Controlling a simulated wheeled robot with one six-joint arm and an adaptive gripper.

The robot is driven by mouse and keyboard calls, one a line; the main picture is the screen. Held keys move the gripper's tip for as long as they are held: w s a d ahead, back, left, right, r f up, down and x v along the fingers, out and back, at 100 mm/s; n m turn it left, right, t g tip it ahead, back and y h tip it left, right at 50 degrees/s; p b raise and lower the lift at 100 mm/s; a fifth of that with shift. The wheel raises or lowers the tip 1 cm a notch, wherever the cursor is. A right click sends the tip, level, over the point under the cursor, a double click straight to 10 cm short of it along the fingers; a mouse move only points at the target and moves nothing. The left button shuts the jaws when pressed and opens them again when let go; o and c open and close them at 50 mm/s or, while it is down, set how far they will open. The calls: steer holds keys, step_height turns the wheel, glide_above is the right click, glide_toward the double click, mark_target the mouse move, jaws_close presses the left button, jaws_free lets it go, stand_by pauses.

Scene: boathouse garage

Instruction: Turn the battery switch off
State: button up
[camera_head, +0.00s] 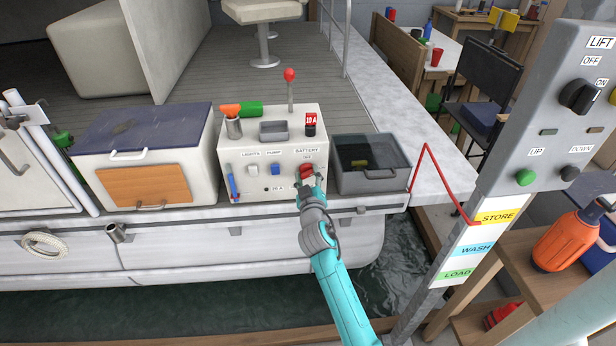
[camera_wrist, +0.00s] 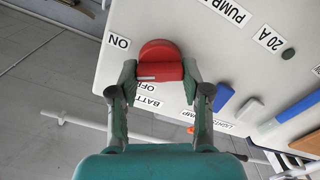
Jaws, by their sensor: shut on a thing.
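The battery switch (camera_head: 306,170) is a red rotary knob on the white console (camera_head: 240,160), under the BATTERY label. In the wrist view the red knob (camera_wrist: 160,62) has a raised grip with a white line near its left end. The ON label (camera_wrist: 119,42) lies to its left, and the OFF label, partly hidden by a finger, lies below it. My gripper (camera_wrist: 160,80) has one finger on each side of the knob's grip and is shut on it. In the head view my gripper (camera_head: 309,187) reaches the console front from below, hiding part of the knob.
The console also carries a lights switch (camera_head: 253,170), a blue pump switch (camera_head: 276,169) and a red-topped lever (camera_head: 290,75). A cooler (camera_head: 150,135) stands left, a dark bin (camera_head: 365,180) right. The lift panel post (camera_head: 550,110) rises at right. Water lies below the deck edge.

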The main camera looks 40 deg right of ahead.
steer(key=n, duration=0.6)
steer(key=shift+a+n, duration=0.1)
steer(key=shift+n, duration=0.2)
steer(key=n, duration=0.5)
steer(key=shift+w+f+n, duration=0.1)
steer(key=shift+f+n, duration=0.05)
steer(key=shift+n, duration=0.15)
steer(key=o, duration=1.2)
steer(key=shift+c, duration=0.2)
steer(key=shift+a, duration=0.1)
steer(key=v, duration=1.2)
steer(key=shift+f, duration=0.1)
